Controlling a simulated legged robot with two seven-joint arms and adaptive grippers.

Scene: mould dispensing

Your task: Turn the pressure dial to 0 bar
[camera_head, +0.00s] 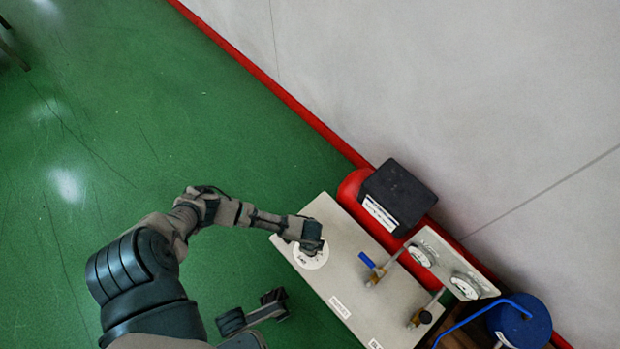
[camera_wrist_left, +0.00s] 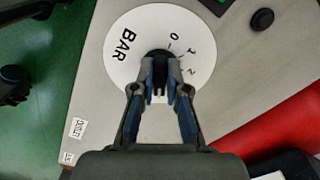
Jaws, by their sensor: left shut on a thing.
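The pressure dial is a white disc (camera_wrist_left: 118,66) marked BAR, with the 0 and further numbers to the right of its black knob (camera_wrist_left: 160,54). In the head view the disc (camera_head: 309,262) lies at the left end of the grey panel (camera_head: 345,245), partly hidden by my left gripper (camera_head: 312,243). In the left wrist view my left gripper (camera_wrist_left: 160,84) is shut on the knob, its fingers covering the lower part of the disc. I cannot tell which number the knob points to.
A blue-handled valve (camera_head: 374,268) and a second valve (camera_head: 421,317) stand on the panel, beside a plate with two gauges (camera_head: 455,268). Behind are a red cylinder (camera_head: 350,193) and a black box (camera_head: 398,195). A blue container (camera_head: 524,320) is at right. Green floor is free left.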

